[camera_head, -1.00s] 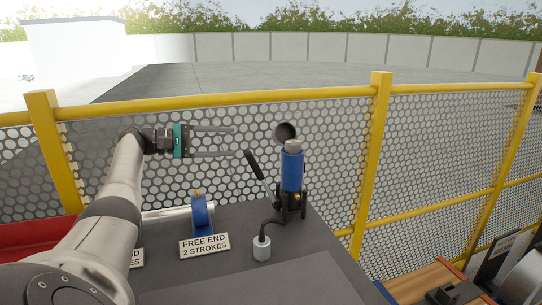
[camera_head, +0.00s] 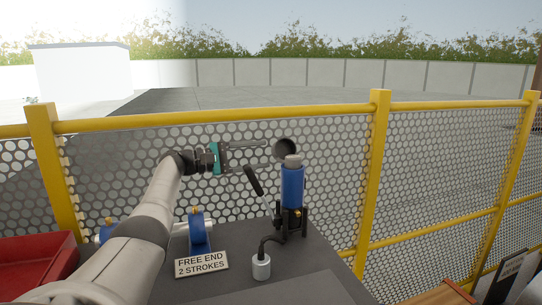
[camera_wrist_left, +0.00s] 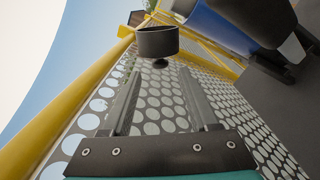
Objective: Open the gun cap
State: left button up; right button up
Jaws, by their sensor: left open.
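The gun is an upright blue cylinder (camera_head: 292,187) with a grey top, on a dark stand at the back of the bench. A dark round cap (camera_head: 285,148) shows at its upper end, its round face turned towards the head camera. Whether it is joined to the cylinder cannot be told. My left gripper (camera_head: 268,154) is open and empty, just left of the cap, its fingers pointing right. In the left wrist view the dark cap (camera_wrist_left: 157,42) lies just beyond the two fingertips (camera_wrist_left: 159,76), roughly centred between them. The blue cylinder (camera_wrist_left: 225,25) shows to its right. My right gripper is not in view.
A black lever (camera_head: 254,181) leans left of the cylinder. A small grey canister (camera_head: 261,267) and a "FREE END 2 STROKES" sign (camera_head: 202,264) stand in front. A blue clamp (camera_head: 198,230) is to the left. A yellow-railed mesh fence (camera_head: 330,108) runs behind the bench.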

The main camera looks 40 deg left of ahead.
aim_at(282, 151)
pick_arm(q)
jog(key=shift+x, duration=1.95)
jog(key=shift+c, duration=0.2)
grip_shut()
